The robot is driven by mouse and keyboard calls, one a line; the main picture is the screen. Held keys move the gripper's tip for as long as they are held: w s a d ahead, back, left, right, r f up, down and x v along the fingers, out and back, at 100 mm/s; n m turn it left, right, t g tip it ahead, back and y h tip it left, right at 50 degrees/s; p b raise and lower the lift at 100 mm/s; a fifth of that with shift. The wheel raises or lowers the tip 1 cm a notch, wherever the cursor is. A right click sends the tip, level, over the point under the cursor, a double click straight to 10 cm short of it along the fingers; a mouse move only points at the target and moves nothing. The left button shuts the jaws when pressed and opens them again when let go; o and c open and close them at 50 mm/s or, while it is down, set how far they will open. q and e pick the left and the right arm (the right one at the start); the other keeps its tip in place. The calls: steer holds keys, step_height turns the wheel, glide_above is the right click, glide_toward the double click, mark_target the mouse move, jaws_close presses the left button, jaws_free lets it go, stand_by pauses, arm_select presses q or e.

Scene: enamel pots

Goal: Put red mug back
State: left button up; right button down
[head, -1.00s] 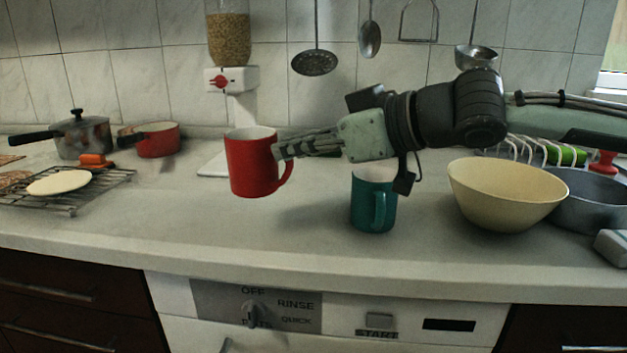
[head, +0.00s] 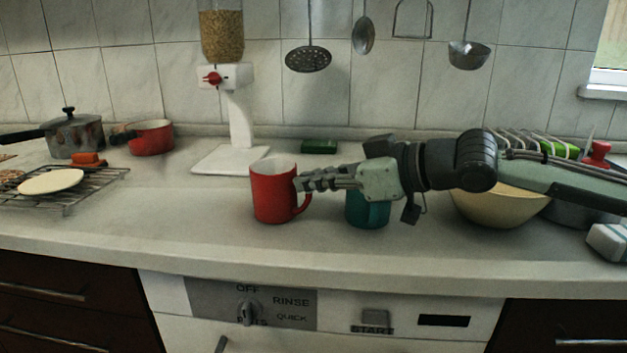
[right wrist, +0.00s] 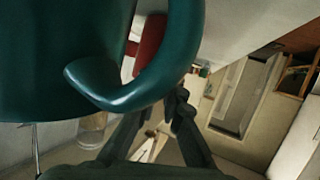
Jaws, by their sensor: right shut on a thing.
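The red mug (head: 273,194) is upright over the front middle of the counter in the head view, its handle toward the right. Its base is at or close to the counter top; I cannot tell if it touches. My right gripper (head: 301,183) comes in from the right and is shut on the red mug's right side, near the handle. In the right wrist view a red patch of the mug (right wrist: 151,43) shows behind a large teal mug. My left gripper is not in view.
The teal mug (head: 367,212) stands just right, partly behind my gripper; it fills the left of the right wrist view (right wrist: 50,60). A cereal dispenser (head: 238,120) stands behind. A cream bowl (head: 495,206) is right, a wire rack (head: 100,183) left. Counter left of the red mug is clear.

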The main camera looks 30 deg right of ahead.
steer(key=c, duration=1.7)
jaws_free()
steer(key=shift+f, duration=0.1)
